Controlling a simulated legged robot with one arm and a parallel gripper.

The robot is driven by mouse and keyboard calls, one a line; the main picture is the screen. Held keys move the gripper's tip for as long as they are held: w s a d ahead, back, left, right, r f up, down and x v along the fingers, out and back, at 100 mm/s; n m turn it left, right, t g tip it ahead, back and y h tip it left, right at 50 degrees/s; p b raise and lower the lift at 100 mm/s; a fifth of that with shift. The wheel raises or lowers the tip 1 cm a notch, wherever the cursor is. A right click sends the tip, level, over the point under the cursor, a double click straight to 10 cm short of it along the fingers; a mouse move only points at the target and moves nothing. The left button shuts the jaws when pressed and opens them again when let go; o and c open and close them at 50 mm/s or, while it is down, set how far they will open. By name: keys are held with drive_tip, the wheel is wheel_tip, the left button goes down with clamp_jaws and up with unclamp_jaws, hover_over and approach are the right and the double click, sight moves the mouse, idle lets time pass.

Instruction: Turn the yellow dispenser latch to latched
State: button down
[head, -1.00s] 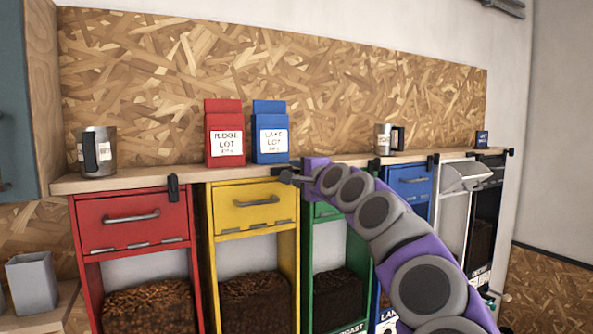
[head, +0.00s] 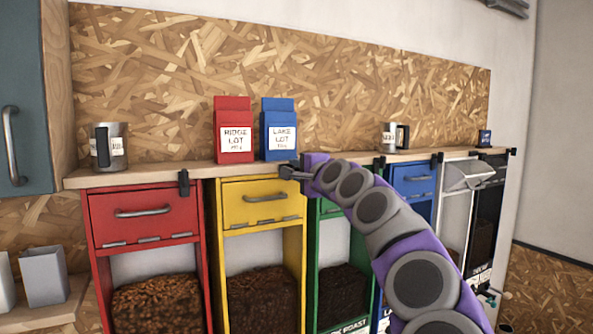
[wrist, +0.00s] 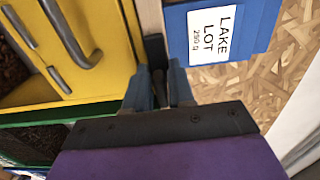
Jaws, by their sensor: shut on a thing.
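The yellow dispenser (head: 262,203) stands between the red and green ones, with its front panel closed and a grey bar handle on it. My gripper (head: 291,171) is at its top right corner, by the shelf edge. In the wrist view the gripper (wrist: 160,88) has its two blue-grey fingers closed around the dark latch (wrist: 154,48), beside the yellow panel (wrist: 105,60). In the head view my gripper covers most of this latch, and I cannot tell its exact angle.
A blue bag labelled Lake Lot (head: 279,130) and a red Ridge Lot bag (head: 234,130) stand on the shelf (head: 140,177) just above. The red dispenser's black latch (head: 184,183) hangs down at left. The green dispenser (head: 331,206) is partly behind my arm.

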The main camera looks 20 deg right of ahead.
drive_tip(key=shift+d+f, duration=0.15)
drive_tip(key=shift+d, duration=0.05)
drive_tip(key=n+b, duration=0.2)
drive_tip(key=n, duration=0.1)
drive_tip(key=shift+d+f, duration=0.1)
drive_tip(key=n+b, duration=0.1)
drive_tip(key=n, duration=0.2)
drive_tip(key=n+b, duration=0.2)
drive_tip(key=shift+d+r+n, duration=0.2)
drive_tip(key=shift+n, duration=0.2)
drive_tip(key=n+b, duration=0.1)
drive_tip(key=n, duration=0.2)
drive_tip(key=shift+d+r+n, duration=0.1)
drive_tip(key=shift+n, duration=0.2)
drive_tip(key=shift+n+b, duration=0.55)
drive_tip(key=shift+n, duration=0.35)
drive_tip(key=shift+n+b, duration=0.35)
drive_tip(key=shift+n, duration=1.35)
